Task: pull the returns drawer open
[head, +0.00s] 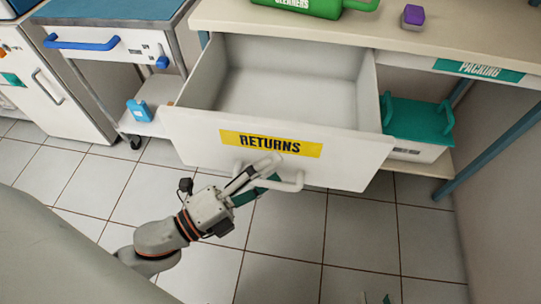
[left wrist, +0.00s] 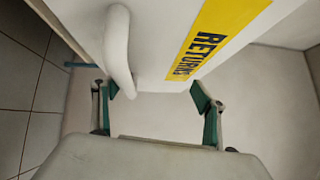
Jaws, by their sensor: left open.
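The returns drawer (head: 190,130) is pulled well out from under the counter, and its inside looks empty. Its white front carries a yellow RETURNS label (head: 270,143) and a white bar handle (head: 292,184). My left gripper (head: 268,173) is at the handle, partly covering its left part. In the left wrist view its green-tipped fingers (left wrist: 157,92) are spread apart. The handle (left wrist: 119,50) ends close to the left-hand fingertip there; I cannot tell whether they touch. Small tips at the bottom edge of the head view seem to be my right gripper (head: 375,299); the rest is out of frame.
A cart with a blue-handled drawer (head: 85,43) stands to the left. A teal-lidded box (head: 415,118) sits on a shelf right of the drawer. A green container (head: 310,8) and purple-topped item (head: 413,17) are on the counter. The tiled floor in front looks clear.

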